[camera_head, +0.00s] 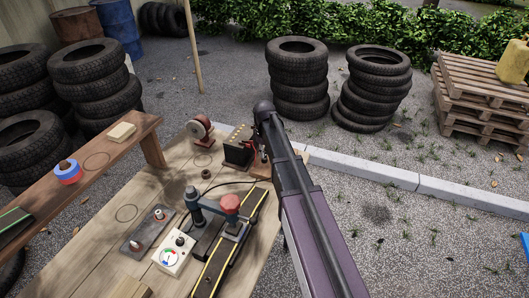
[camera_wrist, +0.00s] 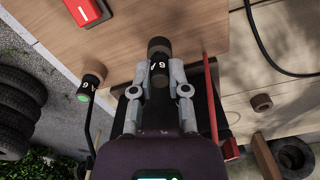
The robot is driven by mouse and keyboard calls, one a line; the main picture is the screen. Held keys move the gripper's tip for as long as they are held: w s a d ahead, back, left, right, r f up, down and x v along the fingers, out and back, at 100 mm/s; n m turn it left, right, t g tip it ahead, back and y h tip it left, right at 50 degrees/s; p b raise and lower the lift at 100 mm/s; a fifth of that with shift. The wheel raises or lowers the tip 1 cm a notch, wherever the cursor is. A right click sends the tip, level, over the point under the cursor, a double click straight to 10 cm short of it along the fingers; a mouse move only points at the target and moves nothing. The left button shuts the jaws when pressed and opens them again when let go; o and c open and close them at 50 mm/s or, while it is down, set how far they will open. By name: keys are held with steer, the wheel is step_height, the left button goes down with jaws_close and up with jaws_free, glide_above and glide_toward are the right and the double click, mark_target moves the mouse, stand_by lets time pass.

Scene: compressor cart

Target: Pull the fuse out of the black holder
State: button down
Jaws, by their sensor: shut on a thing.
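In the wrist view, my gripper (camera_wrist: 160,78) is shut on a fuse (camera_wrist: 158,52), a dark cylinder with white "6 A" markings, one finger on each side. The fuse's dark cap sticks out beyond the fingertips. A black block (camera_head: 238,147) with small orange spots on top, which looks like the holder, stands at the far end of the bench in the head view. My gripper and wrist hide much of the area below the fuse, so I cannot tell whether it is still seated. My arm hides the gripper in the head view.
A second dark cylinder (camera_wrist: 90,84) with a green end is left of my gripper, and a thin red bar (camera_wrist: 211,100) is close on its right. A red-and-white box (camera_wrist: 87,11) lies beyond. A brown ring (camera_wrist: 261,102) and a grinder (camera_head: 200,130) are nearby.

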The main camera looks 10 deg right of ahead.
steer(key=shift+r+p, duration=1.25)
steer(key=shift+r, duration=0.1)
